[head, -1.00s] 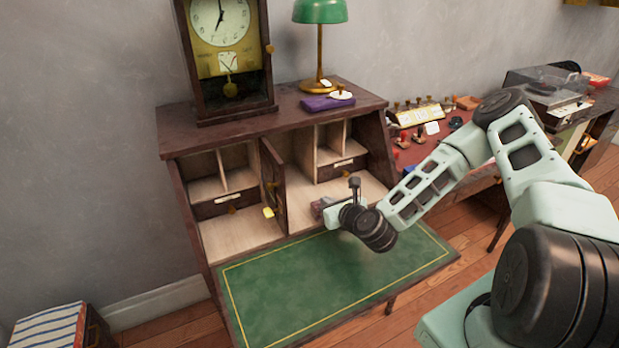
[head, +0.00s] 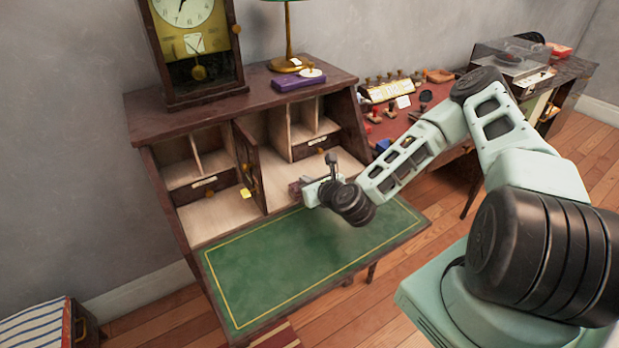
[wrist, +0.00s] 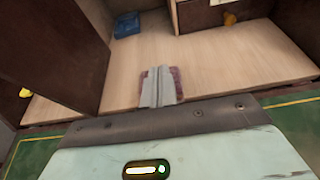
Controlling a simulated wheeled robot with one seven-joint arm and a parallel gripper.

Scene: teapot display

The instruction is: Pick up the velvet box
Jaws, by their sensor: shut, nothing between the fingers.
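My gripper (wrist: 158,88) is shut, low over the pale wooden floor of the desk's open compartment. A small dark-red, mottled thing (wrist: 176,84) shows behind and beside the fingers in the wrist view. It also shows at the gripper's tip in the head view (head: 295,187). It may be the velvet box, but the fingers cover much of it, and I cannot tell whether they touch it. A small blue object (wrist: 127,24) lies farther back in the compartment. A flat purple box (head: 298,80) lies on the desk top, well away from my gripper.
An open dark cabinet door (head: 249,165) stands left of my gripper. The green writing surface (head: 300,258) below is clear. A clock (head: 195,45) and a lamp (head: 289,40) stand on the desk top. A side table (head: 400,125) with small items is at right.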

